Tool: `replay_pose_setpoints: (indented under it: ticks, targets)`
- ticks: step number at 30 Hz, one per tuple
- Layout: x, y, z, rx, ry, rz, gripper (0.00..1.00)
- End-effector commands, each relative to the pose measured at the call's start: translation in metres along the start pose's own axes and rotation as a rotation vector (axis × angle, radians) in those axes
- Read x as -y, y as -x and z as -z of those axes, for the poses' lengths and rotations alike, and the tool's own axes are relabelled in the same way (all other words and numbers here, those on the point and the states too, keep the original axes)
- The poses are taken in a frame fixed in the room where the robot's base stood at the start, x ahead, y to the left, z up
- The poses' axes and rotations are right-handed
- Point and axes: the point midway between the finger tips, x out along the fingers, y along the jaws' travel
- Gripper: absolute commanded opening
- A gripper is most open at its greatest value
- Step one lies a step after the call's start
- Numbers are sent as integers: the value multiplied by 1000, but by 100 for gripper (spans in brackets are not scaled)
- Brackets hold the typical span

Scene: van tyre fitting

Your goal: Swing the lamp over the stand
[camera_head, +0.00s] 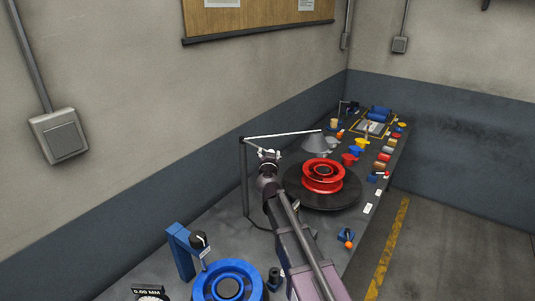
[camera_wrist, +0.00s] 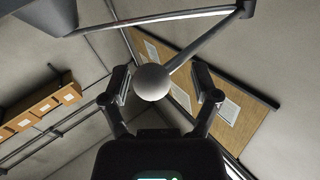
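The lamp has a dark post (camera_head: 244,178), a thin light arm (camera_head: 285,135) and a grey cone shade (camera_head: 318,143). The shade hangs just behind the stand in the head view. The stand is a round black disc (camera_head: 350,194) carrying a red wheel rim (camera_head: 323,172). My gripper (camera_head: 268,157) is up near the lamp arm, left of the stand. In the wrist view its fingers (camera_wrist: 163,84) are apart, with a grey ball knob (camera_wrist: 152,82) between them and a visible gap on the right. The lamp arm (camera_wrist: 150,20) and shade (camera_wrist: 35,16) show above. Contact cannot be told.
A blue wheel (camera_head: 230,281) and a blue bracket (camera_head: 180,250) are on the near bench. Several coloured bowls and parts line the bench beyond the stand, with a blue item (camera_head: 379,114) at the far end. A wall runs along the left. The floor (camera_head: 440,245) at right is clear.

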Motion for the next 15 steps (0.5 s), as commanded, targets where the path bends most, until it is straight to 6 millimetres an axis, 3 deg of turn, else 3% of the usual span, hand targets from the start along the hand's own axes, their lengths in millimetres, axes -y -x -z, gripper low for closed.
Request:
replay_pose_setpoints:
  ticks: [8,15]
  targets:
    - [-2,9,0,0,-1,-3,78]
    - [-3,35,0,0,-1,-4,78]
